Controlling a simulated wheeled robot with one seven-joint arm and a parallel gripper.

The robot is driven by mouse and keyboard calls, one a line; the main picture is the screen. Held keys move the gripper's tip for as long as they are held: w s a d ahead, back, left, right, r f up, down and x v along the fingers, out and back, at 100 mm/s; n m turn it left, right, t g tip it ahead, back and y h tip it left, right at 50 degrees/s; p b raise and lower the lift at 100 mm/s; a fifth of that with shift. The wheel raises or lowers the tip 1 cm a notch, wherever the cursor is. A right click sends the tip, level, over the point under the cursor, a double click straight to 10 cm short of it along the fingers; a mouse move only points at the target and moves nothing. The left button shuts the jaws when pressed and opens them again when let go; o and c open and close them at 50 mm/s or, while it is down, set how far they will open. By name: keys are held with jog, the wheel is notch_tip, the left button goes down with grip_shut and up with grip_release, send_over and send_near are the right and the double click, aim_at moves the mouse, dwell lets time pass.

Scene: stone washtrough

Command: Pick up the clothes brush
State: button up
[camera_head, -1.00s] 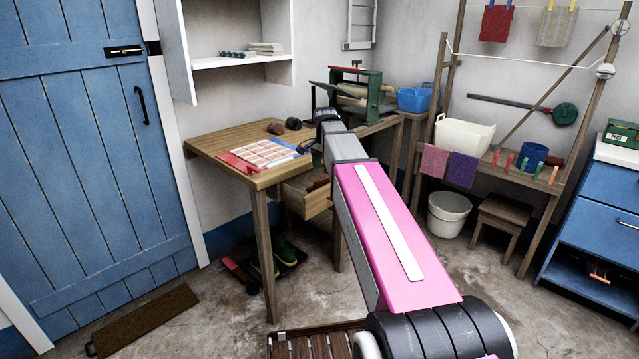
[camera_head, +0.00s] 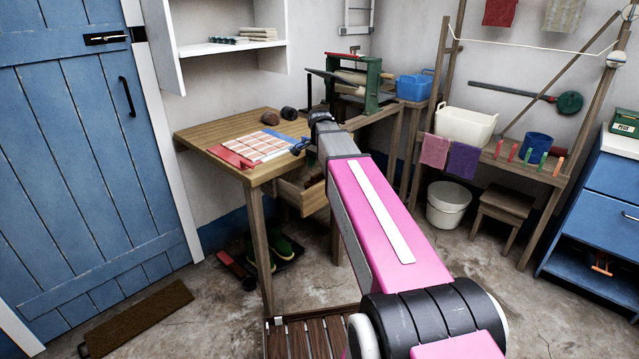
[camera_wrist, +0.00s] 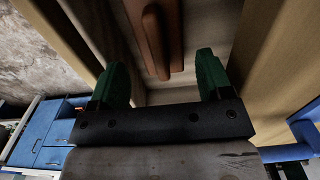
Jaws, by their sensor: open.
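The clothes brush (camera_wrist: 152,35) shows in the wrist view as a reddish-brown wooden piece with a narrower raised handle. It lies in the open drawer (camera_head: 292,197) of the wooden table, on the pale drawer floor (camera_wrist: 192,30). My gripper (camera_wrist: 162,62) is open, its two green fingers apart, and empty. The brush lies ahead of and between the fingers in the wrist view, and I see no contact. In the head view, my arm hides most of the drawer and the gripper.
The table (camera_head: 215,133) holds a checked cloth (camera_head: 262,148) and two dark lumps. Drawer walls (camera_wrist: 262,60) flank the gripper. A green-framed mangle (camera_head: 372,85) stands behind my arm. Green boots (camera_head: 280,247) stand below the table.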

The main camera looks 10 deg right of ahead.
aim_at(319, 173)
jog(key=shift+s+f, duration=0.1)
jog(key=shift+f, duration=2.45)
jog(key=c, duration=0.8)
jog(key=shift+r, duration=0.1)
jog(key=shift+r, duration=0.75)
notch_tip(319, 173, up, 2)
jog(key=shift+r, duration=0.2)
jog(key=s+a+r, duration=0.2)
jog(key=s, duration=0.1)
jog(key=s+a+r, duration=0.2)
jog(key=s+a, duration=0.1)
jog(key=s+a+r, duration=0.2)
jog(key=s+r, duration=0.1)
jog(key=shift+s+a, duration=0.1)
jog(key=shift+a, duration=0.05)
